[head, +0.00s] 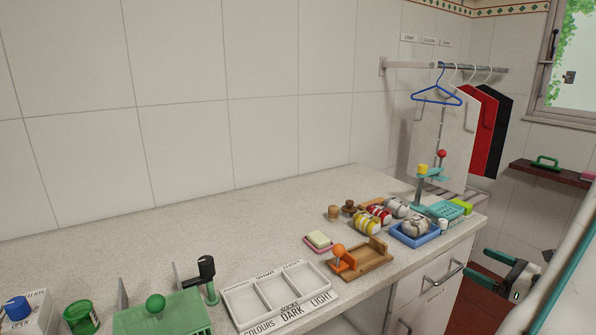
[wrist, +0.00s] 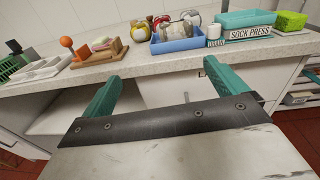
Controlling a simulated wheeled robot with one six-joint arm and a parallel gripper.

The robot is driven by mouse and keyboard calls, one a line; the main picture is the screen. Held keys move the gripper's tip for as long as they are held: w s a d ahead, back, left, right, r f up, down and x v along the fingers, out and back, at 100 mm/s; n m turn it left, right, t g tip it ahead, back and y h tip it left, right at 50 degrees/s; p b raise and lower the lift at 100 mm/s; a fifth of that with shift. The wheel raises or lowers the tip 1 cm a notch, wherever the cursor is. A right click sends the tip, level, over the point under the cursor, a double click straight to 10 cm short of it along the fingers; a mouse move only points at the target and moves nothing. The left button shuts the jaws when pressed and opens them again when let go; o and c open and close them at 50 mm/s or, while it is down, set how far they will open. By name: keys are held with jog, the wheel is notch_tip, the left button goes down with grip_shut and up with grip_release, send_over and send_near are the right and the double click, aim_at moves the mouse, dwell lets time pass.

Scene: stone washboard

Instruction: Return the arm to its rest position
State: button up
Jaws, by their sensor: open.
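My gripper (head: 487,268) is at the right of the head view, in front of the counter and beside the drawer front, clear of the worktop. In the wrist view its two teal fingers are spread wide with nothing between them (wrist: 162,78). The gripper points toward the counter's front edge, below the items on top. Part of my arm fills the lower right corner of the head view.
The stone counter (head: 200,255) carries a blue tray (head: 416,239) of rolled socks, a wooden board with an orange knob (head: 362,258), soap (head: 318,240) and a labelled white tray (head: 280,293). Hangers (head: 437,97) hang on a rail. A drawer handle (head: 442,276) juts out nearby.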

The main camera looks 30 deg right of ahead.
jog(key=a+r+n+g+y, duration=0.3)
jog(key=a+n+g, duration=0.5)
jog(key=a, duration=0.4)
jog(key=a+r+n+g+y, duration=0.25)
jog(key=a+n+g, duration=0.55)
jog(key=a, duration=0.5)
jog(key=s+a+r+n+h, duration=0.2)
jog(key=a+r+n+h, duration=0.2)
jog(key=a+n, duration=0.4)
jog(key=s+a+r+n+h, duration=0.2)
jog(key=a+r+n+h, duration=0.2)
jog(key=a+n, duration=0.5)
jog(key=shift+r+n, duration=0.5)
jog(key=shift+r, duration=0.3)
